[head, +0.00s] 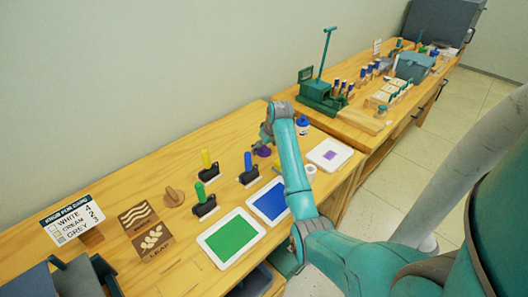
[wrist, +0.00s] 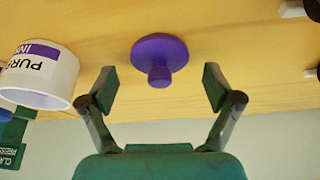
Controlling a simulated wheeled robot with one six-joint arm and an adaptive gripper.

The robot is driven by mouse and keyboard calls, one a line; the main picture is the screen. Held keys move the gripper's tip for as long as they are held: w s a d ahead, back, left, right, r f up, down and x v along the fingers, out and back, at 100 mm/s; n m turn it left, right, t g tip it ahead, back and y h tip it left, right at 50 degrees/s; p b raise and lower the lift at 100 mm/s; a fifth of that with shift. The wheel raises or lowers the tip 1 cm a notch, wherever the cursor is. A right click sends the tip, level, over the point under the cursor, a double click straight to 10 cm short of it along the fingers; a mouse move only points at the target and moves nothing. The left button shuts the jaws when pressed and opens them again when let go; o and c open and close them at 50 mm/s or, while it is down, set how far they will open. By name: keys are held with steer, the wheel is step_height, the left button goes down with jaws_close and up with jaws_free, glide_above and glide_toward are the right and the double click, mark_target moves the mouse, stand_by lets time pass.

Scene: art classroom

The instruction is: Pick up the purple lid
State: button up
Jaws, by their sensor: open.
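The purple lid (wrist: 160,55) lies on the wooden table, a round disc with a knob in its middle. In the wrist view it sits between and just beyond the fingertips of my gripper (wrist: 158,88), which is open and empty. The fingers do not touch the lid. In the head view the lid (head: 264,151) shows as a small purple shape beside my arm's end, and my gripper (head: 266,136) is partly hidden there by my own arm.
A white pot with a purple label (wrist: 38,75) stands close to the left finger in the wrist view. In the head view, a blue ink pad (head: 269,200), a green pad (head: 231,237) and a white tray with a purple patch (head: 330,154) lie nearby. Upright rollers (head: 248,170) stand left of the arm.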

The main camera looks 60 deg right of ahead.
steer(key=shift+w+f, duration=0.1)
steer(key=shift+f, duration=0.2)
steer(key=c, duration=0.9)
